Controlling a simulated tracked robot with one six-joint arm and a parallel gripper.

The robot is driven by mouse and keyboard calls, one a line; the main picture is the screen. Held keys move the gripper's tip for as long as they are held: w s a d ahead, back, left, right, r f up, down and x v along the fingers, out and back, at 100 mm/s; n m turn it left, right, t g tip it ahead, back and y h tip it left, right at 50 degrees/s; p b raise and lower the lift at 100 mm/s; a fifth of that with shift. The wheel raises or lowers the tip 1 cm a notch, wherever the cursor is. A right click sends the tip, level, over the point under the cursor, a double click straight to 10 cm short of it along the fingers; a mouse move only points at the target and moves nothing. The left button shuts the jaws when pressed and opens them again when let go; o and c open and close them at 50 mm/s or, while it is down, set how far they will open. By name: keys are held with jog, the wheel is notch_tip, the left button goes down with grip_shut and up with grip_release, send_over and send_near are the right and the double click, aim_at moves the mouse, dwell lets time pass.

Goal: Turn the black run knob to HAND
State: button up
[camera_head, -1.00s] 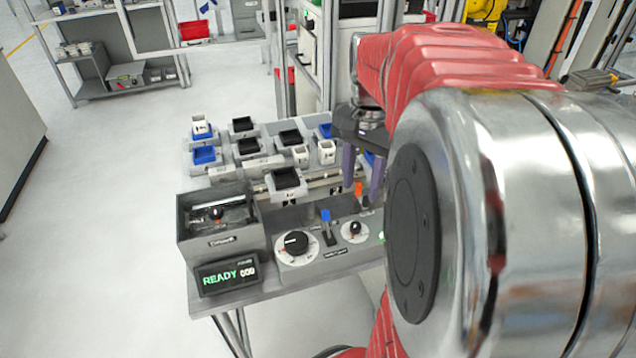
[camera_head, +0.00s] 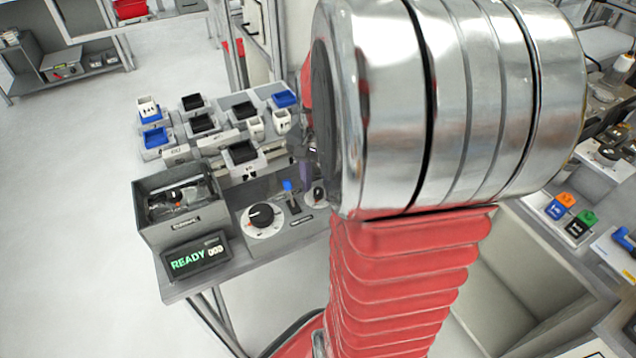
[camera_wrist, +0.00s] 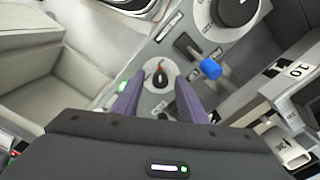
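Two black knobs sit on the grey panel: a large one (camera_head: 262,215) on a white dial and a smaller one (camera_head: 318,196) on a white dial. I cannot read which is the run knob. In the wrist view the small knob (camera_wrist: 158,76) has a red pointer mark, and part of the large knob (camera_wrist: 236,8) shows at the top. My gripper (camera_wrist: 160,80) is open, its two purple fingers apart, either side of the small knob's dial in the picture. Contact cannot be told. In the head view my arm hides most of the gripper.
A blue-tipped lever (camera_wrist: 210,68) stands between the two dials. A READY display (camera_head: 196,258) and an open grey box (camera_head: 180,210) are to the left. Several small trays lie behind, including a black one (camera_head: 241,152). A lit green button (camera_wrist: 122,86) is beside the small dial.

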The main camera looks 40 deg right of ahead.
jog(key=shift+c, duration=0.6)
grip_shut()
jog(key=shift+d, duration=0.15)
